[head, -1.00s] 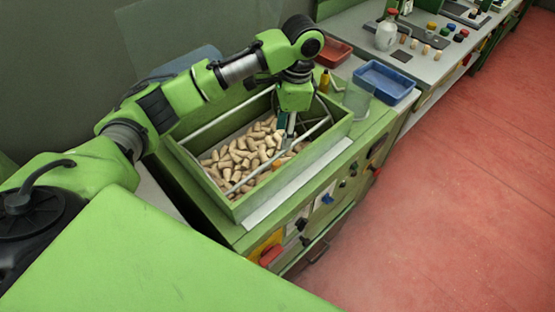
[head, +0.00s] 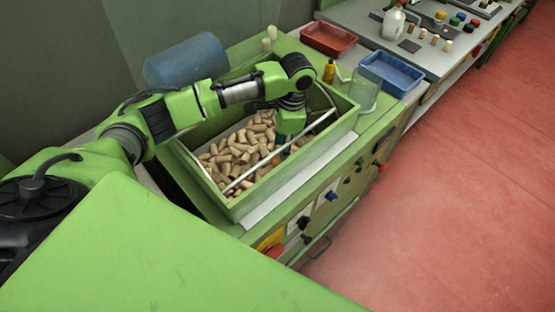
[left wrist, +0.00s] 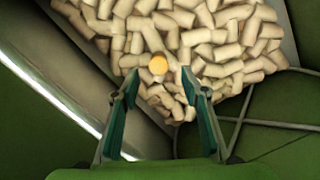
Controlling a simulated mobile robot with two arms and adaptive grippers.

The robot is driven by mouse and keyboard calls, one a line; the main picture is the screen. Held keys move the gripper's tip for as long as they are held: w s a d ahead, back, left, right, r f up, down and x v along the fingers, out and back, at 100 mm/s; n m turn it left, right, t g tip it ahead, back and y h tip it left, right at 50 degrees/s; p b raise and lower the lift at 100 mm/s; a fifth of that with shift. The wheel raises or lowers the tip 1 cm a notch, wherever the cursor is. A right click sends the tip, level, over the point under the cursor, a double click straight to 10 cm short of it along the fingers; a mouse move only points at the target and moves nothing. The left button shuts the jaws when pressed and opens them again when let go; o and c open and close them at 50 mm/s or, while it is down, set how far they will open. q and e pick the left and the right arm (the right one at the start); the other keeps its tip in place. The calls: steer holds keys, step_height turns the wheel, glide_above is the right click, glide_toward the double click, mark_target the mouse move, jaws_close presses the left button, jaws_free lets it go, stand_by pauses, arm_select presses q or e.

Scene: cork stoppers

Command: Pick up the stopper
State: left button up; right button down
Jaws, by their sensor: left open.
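Many tan cork stoppers (head: 235,155) lie heaped in a green crate (head: 345,118). One stopper with an orange-yellow end (left wrist: 158,65) stands out in the left wrist view, just ahead of and between my left fingertips. In the head view my left gripper hides it or it is too small to make out. My left gripper (left wrist: 159,78) is open, with its teal-lined fingers apart and nothing held between them. In the head view it (head: 279,156) points down into the crate, low over the corks. My right gripper is not in view.
A pale metal bar (head: 252,170) crosses the crate, and its walls stand around the corks. A red tray (head: 328,39), a blue tray (head: 391,74), a yellow bottle (head: 329,71) and a clear container (head: 363,95) stand beyond it. A blue cylinder (head: 187,60) is at the back.

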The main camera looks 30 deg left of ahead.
mark_target(277, 157)
arm_select(q)
steer(key=f, duration=0.1)
steer(key=f+p, duration=0.1)
steer(key=f, duration=0.3)
steer(key=shift+s+a, duration=0.4)
steer(key=c, duration=0.8)
